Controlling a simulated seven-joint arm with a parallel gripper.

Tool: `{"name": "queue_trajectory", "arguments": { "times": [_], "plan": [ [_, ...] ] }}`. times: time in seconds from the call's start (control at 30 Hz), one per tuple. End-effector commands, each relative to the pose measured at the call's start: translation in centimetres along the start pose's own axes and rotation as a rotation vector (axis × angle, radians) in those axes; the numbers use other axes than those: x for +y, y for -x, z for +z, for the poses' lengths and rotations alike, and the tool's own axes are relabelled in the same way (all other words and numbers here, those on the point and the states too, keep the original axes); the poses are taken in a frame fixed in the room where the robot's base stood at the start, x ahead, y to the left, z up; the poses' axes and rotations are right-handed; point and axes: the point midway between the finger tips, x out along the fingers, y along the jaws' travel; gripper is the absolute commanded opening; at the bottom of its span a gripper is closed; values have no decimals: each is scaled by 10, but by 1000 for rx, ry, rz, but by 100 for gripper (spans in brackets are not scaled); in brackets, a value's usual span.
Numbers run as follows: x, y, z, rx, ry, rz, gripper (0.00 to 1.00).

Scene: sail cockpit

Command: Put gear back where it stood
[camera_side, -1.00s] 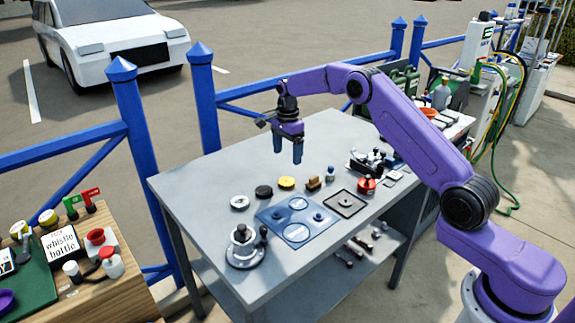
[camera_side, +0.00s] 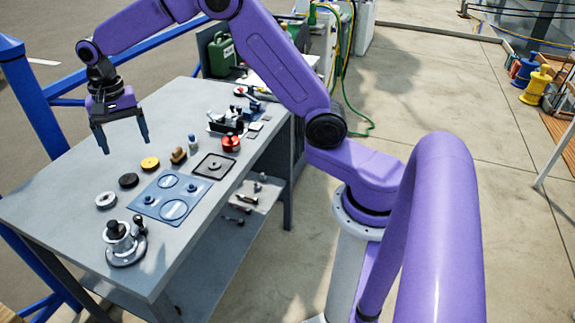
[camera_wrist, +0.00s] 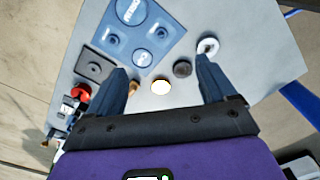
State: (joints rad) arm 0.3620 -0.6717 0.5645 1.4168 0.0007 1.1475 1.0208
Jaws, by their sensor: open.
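My gripper (camera_side: 125,147) is open and empty, pointing down above the far left part of the bench. On the bench lie a white ring (camera_side: 105,200), a black disc (camera_side: 128,180), a yellow disc (camera_side: 150,163) and a brown block-like piece (camera_side: 178,156) in a row. A blue mat (camera_side: 150,208) with round outlines and two small pegs lies beside them. A metal winch (camera_side: 124,245) stands at the near left corner. In the wrist view, the yellow disc (camera_wrist: 161,87), washed out to white, and the black disc (camera_wrist: 182,69) show between my fingers (camera_wrist: 162,68).
A lower shelf (camera_side: 215,240) holds small tools. Blue railing runs behind. The far left bench top is clear.

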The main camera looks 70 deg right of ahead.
Motion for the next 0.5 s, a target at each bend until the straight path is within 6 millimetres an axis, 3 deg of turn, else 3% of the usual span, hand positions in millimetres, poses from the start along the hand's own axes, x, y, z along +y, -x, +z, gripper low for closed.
{"name": "queue_trajectory", "arguments": {
  "times": [0.1,0.27,0.5],
  "plan": [
    [16,14,51,1,237,-5,84],
    [49,25,114,2,557,-9,84],
    [123,30,193,3,1038,-16,84]
  ]
}}
